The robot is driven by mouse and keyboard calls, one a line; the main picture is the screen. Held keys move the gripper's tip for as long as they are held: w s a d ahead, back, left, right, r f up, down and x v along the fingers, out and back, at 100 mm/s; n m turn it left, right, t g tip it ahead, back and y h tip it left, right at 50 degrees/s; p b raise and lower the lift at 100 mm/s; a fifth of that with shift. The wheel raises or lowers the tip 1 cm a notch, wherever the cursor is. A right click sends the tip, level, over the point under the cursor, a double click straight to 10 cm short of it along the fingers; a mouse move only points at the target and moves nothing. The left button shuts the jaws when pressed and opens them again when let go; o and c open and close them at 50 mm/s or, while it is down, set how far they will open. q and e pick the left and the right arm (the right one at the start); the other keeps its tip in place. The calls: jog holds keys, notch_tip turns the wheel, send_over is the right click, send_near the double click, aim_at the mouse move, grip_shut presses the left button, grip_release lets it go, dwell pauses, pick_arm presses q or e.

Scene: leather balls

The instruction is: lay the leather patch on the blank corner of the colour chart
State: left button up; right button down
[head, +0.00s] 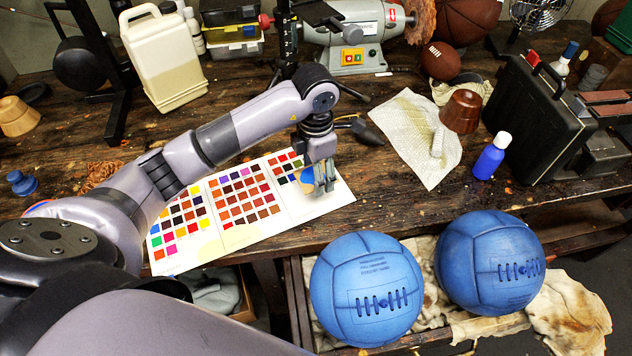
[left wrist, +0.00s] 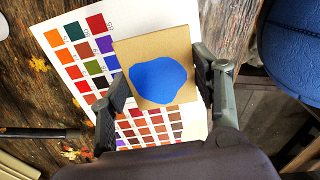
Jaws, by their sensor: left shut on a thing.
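The leather patch (left wrist: 152,42), a tan square with a blue blob, is between the fingers of my left gripper (left wrist: 160,70), which is shut on it. In the head view my left gripper (head: 325,178) points down over the right panel of the colour chart (head: 312,207), and only a small blue and tan bit of the patch (head: 306,175) shows. The chart lies flat on the bench with rows of coloured squares. The lower right of its right panel is plain white. I cannot tell whether the patch touches the chart. My right gripper is out of view.
Two blue leather balls (head: 366,290) sit in an open drawer (head: 297,305) in front of the bench. A pale cloth (head: 405,130), a brown cup (head: 461,111), a blue bottle (head: 490,158) and a black case (head: 535,115) stand to the right. A white jug (head: 163,60) stands behind.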

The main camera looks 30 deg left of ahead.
pick_arm(q)
jog(key=shift+f, duration=0.3)
jog(key=shift+s+f, duration=0.1)
jog(key=shift+f, duration=0.1)
notch_tip(320, 180, down, 4)
jog(key=shift+r+p, duration=0.25)
jog(key=shift+p, duration=0.15)
jog(key=shift+f, duration=0.35)
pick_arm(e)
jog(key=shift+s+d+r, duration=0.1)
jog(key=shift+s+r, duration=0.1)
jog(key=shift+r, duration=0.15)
pick_arm(q)
jog(key=o, duration=1.2)
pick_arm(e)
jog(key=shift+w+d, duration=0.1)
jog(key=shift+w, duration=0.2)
